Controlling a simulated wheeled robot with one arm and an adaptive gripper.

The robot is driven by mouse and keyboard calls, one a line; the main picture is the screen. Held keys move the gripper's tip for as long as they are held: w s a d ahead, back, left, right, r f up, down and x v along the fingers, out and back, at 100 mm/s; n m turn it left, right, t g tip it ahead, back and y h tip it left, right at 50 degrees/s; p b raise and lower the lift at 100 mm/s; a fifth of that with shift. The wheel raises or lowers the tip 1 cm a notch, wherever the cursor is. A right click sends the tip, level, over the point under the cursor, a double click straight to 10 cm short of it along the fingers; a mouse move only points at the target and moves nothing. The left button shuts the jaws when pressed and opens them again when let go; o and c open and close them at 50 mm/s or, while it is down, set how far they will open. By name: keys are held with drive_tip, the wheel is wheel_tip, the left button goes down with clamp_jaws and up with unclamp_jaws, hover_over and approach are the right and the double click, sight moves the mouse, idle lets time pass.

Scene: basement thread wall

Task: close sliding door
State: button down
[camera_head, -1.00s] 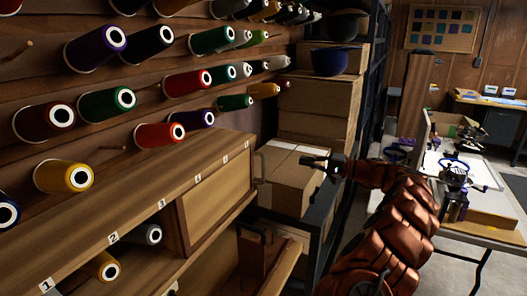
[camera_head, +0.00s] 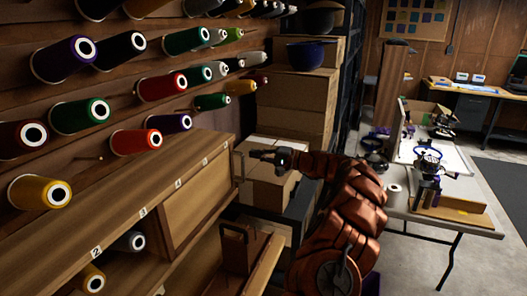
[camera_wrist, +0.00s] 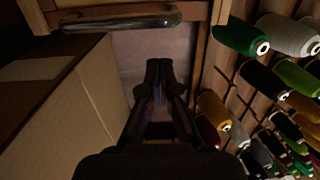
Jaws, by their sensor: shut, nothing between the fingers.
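The sliding door (camera_head: 200,197) is a light wooden panel in the low cabinet below the thread wall. It covers the right part of the cabinet, and the part left of it is open. A metal bar handle (camera_head: 238,166) is at its right end. The handle also shows across the top of the wrist view (camera_wrist: 120,22). My gripper (camera_head: 256,154) is shut and empty, just right of the handle and pointing left. In the wrist view its fingertips (camera_wrist: 158,68) are below the handle, with a gap between them.
Cardboard boxes (camera_head: 268,185) stand close behind and below my gripper. Several thread spools (camera_head: 162,86) stick out from the wall above the cabinet. A wooden piece with a dark handle (camera_head: 238,255) is below the door. A work table (camera_head: 460,222) is at right; floor beyond it is clear.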

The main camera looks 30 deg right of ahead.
drive_tip(key=shift+s+a+p, duration=0.2)
drive_tip(key=shift+s+a, duration=0.1)
drive_tip(key=shift+a, duration=0.25)
drive_tip(key=shift+s+a+p, duration=0.15)
drive_tip(key=shift+s+a, duration=0.15)
drive_tip(key=shift+a, duration=0.25)
